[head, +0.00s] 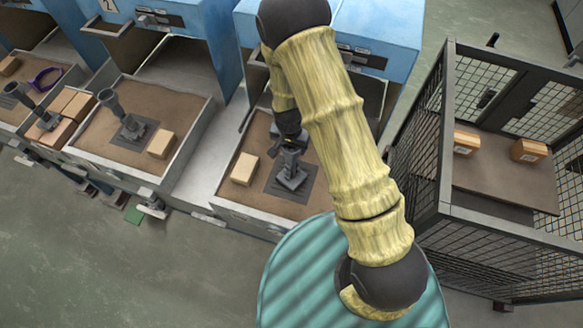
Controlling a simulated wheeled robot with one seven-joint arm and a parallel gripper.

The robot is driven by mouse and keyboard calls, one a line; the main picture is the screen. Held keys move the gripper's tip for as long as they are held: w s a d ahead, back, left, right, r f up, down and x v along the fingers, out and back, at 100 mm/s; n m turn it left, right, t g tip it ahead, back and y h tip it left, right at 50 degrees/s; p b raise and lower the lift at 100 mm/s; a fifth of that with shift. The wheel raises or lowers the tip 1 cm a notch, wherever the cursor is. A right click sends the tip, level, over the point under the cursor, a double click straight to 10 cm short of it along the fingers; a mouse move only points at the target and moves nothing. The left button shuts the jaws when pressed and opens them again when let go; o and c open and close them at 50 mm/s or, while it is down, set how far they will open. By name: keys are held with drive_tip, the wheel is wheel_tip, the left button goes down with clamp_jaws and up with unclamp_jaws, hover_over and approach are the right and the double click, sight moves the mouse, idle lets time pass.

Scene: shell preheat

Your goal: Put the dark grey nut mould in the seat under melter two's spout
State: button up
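The blue machine marked 2 (147,22) stands at the upper left with an open-fronted brown tray (88,140) before it. On that tray a dark grey cup-topped fixture (110,102) rises from a dark square plate (133,139). I see no separate spout or seat that I can name for sure. My gripper (289,152) is over the tray to the right, pointing down at a dark grey piece (292,179) on a dark square plate (272,188). This piece may be the nut mould. Whether my fingers touch or hold it is too small to tell.
A tan block (161,144) lies on the tray of machine 2, another (244,168) beside my gripper. A wire-mesh cage (424,140) with two boxes stands at the right. The grey floor (70,240) is clear at lower left.

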clamp_jaws()
wheel_tip(320, 180, up, 10)
drive_tip(key=b, duration=0.2)
idle(0.4)
idle(0.5)
